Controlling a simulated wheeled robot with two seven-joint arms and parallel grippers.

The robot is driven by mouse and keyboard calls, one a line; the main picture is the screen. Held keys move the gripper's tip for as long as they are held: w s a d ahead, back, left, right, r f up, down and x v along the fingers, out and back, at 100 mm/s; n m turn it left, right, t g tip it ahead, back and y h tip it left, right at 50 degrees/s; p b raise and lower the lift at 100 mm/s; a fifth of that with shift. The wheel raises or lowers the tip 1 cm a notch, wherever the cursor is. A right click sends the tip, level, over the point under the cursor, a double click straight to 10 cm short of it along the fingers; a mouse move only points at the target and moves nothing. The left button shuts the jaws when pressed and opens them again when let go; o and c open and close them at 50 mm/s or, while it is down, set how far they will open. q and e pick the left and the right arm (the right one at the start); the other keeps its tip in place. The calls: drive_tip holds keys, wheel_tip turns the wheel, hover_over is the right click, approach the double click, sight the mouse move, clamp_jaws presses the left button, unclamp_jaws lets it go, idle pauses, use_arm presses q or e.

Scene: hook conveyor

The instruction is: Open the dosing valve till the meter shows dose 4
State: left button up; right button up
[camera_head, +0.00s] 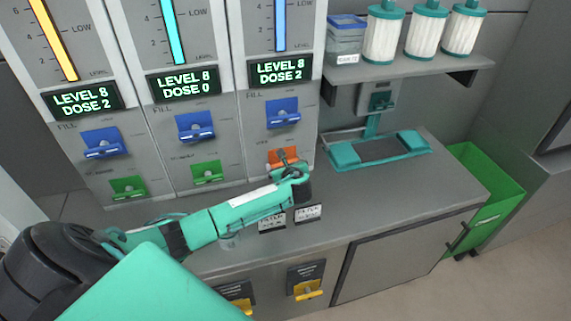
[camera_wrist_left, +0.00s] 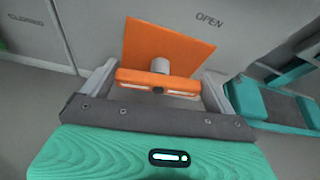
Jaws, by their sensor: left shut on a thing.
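An orange dosing valve (camera_head: 279,158) sits low on the third panel from the left, below its blue fill valve (camera_head: 282,112). The meter (camera_head: 281,72) above reads LEVEL 8, DOSE 2. My left gripper (camera_head: 290,164) reaches across the counter to the orange valve. In the left wrist view my left gripper (camera_wrist_left: 159,85) is shut on the orange handle (camera_wrist_left: 158,78), one finger at each end. An orange plate (camera_wrist_left: 168,45) lies behind the handle. CLOSED is printed to the left and OPEN to the right of it. My right gripper is not in view.
Two other panels show meters (camera_head: 88,101) and (camera_head: 183,82), with blue and green valves. A teal scale-like tray (camera_head: 376,151) stands on the counter (camera_head: 420,185) to the right. A shelf (camera_head: 412,68) holds filters; a green bin (camera_head: 490,185) stands at the far right.

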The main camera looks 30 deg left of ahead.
use_arm(q)
drive_tip(key=shift+s+a+f+n+t+h+b, duration=0.1)
drive_tip(key=shift+n+t+h+b, duration=0.2)
drive_tip(key=shift+n+t+b, duration=0.55)
drive_tip(key=shift+s+a+f+n+t+h+b, duration=0.15)
drive_tip(key=shift+n+t+h+b, duration=0.2)
drive_tip(key=shift+n+b, duration=0.85)
drive_tip(key=shift+s+d+f+n+t+h+b, duration=0.1)
drive_tip(key=shift+n+t+h+b, duration=0.15)
drive_tip(key=shift+n+t+b, duration=0.75)
drive_tip(key=shift+r+n, duration=0.1)
drive_tip(key=shift+n, duration=0.15)
drive_tip(key=o, duration=0.7)
drive_tip(key=shift+a, duration=0.1)
drive_tip(key=shift+s, duration=0.1)
drive_tip(key=b+v, duration=0.1)
drive_tip(key=v, duration=1.2)
drive_tip(key=shift+s+d+r, duration=0.15)
drive_tip(key=shift+d+r, duration=0.1)
drive_tip(key=shift+r, duration=0.1)
